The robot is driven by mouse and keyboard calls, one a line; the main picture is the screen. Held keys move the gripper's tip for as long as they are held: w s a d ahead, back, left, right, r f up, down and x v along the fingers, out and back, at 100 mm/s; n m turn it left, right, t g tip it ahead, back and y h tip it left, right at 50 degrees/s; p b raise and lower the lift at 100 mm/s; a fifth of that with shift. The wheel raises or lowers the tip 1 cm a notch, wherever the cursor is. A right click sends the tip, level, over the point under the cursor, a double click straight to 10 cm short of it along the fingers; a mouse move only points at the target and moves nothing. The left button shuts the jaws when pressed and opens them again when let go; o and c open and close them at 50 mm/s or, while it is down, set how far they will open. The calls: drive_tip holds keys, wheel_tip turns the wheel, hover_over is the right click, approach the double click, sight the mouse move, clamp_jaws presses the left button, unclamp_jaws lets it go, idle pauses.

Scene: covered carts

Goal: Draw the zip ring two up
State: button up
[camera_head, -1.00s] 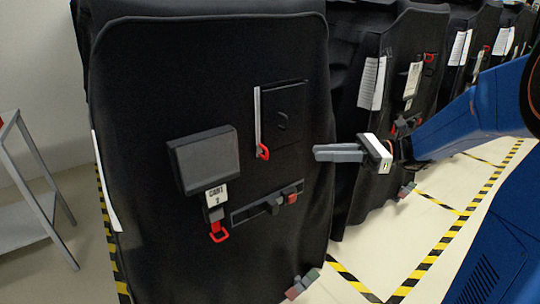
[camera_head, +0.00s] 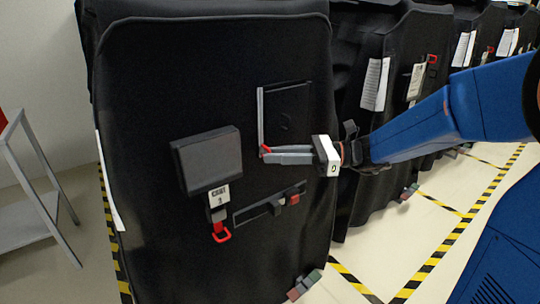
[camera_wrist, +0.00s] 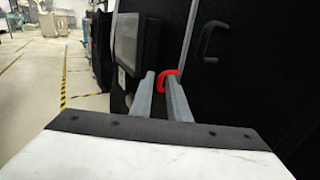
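The red zip ring (camera_head: 264,149) hangs at the lower end of a pale upright zip strip (camera_head: 260,112) on the nearest black covered cart (camera_head: 150,90). My gripper (camera_head: 268,156) reaches in from the right, its fingertips at the ring. In the wrist view the ring (camera_wrist: 162,84) shows at the fingertips, closest to the right finger and overlapping its tip. A gap shows between the two fingers, so the gripper looks open. I cannot tell whether the fingertip is through the ring or only in front of it.
A dark box (camera_head: 208,160) with a label and a red loop (camera_head: 221,233) is left of the strip. A slider bar (camera_head: 268,205) lies below my gripper. More covered carts stand to the right, and a grey shelf (camera_head: 35,200) is at left.

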drive_tip(key=shift+a, duration=0.9)
drive_tip(key=shift+c, duration=0.5)
clamp_jaws()
drive_tip(key=shift+r, duration=0.1)
idle(0.4)
